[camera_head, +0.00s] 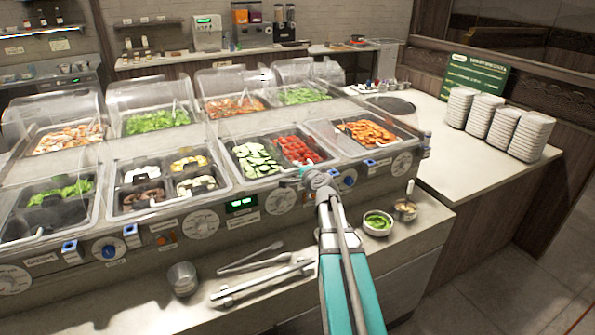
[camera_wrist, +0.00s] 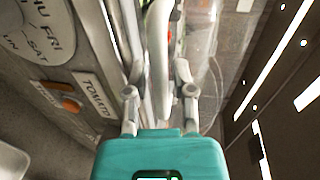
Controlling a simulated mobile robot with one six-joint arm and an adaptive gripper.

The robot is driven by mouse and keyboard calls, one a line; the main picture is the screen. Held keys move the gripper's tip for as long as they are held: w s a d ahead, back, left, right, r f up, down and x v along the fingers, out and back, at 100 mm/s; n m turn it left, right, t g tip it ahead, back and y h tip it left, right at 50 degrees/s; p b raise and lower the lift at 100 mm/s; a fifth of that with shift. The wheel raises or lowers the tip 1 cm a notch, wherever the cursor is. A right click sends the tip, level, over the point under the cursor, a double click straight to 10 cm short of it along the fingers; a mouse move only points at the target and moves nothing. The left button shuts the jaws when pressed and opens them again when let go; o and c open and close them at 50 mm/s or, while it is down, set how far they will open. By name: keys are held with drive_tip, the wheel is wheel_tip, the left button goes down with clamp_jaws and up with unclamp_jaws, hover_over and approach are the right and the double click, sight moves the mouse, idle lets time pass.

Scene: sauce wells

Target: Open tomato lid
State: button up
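Diced tomato (camera_head: 298,150) lies in the right half of a front-row well, beside sliced cucumber (camera_head: 257,158). My gripper (camera_head: 312,175) is at the front rim of that well, at its right corner. In the wrist view, my gripper's two fingers (camera_wrist: 160,85) straddle a pale, curved bar that looks like a lid handle. Whether they press on it I cannot tell. A clear lid surface (camera_wrist: 200,65) shows beyond, with a bit of red behind it. The TOMATO label (camera_wrist: 97,93) is on the panel to the left. The lid's exact outline is unclear in the head view.
Tongs (camera_head: 262,280) and a metal cup (camera_head: 183,278) lie on the front ledge. A bowl of green slices (camera_head: 377,222) and a small bowl (camera_head: 405,209) stand right of my arm. Clear raised lids (camera_head: 235,80) line the back row. Plate stacks (camera_head: 490,120) stand on the right counter.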

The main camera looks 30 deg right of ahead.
clamp_jaws()
drive_tip(key=shift+r, duration=0.1)
idle(0.3)
